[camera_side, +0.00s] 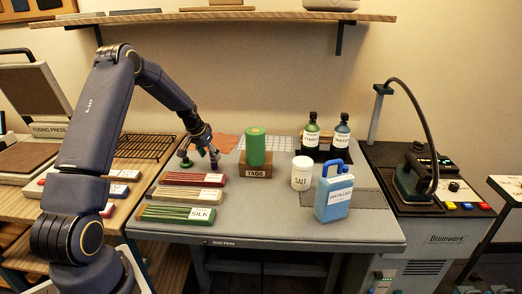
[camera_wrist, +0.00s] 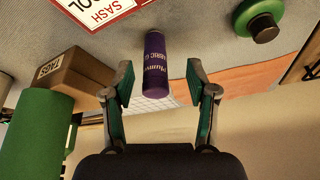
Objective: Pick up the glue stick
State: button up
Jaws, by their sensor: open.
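A purple tube with white lettering, which looks like the glue stick (camera_wrist: 155,62), is upside down in the wrist view, centred between my fingers. The lettering is too small to read fully. My gripper (camera_wrist: 160,66) is open, with one green-padded finger on each side of the tube and visible gaps to it. In the side view the tube (camera_side: 214,160) stands upright at the left back of the grey table, and my gripper (camera_side: 199,151) reaches down beside it, partly covering it.
A green disc with a knob (camera_wrist: 262,24) lies close by. A brown TAGS box (camera_wrist: 72,75) and a green cylinder (camera_wrist: 38,135) stand on the other side. Colored bundles (camera_side: 195,179) lie in front. A SALT jar (camera_side: 302,173) and blue container (camera_side: 334,196) stand further right.

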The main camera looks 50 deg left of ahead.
jog(key=x, duration=0.2)
jog(key=w+x, duration=0.1)
jog(key=x, duration=0.2)
jog(key=shift+d, duration=0.15)
jog(key=shift+c, duration=0.3)
jog(key=shift+r, duration=0.1)
grip_shut()
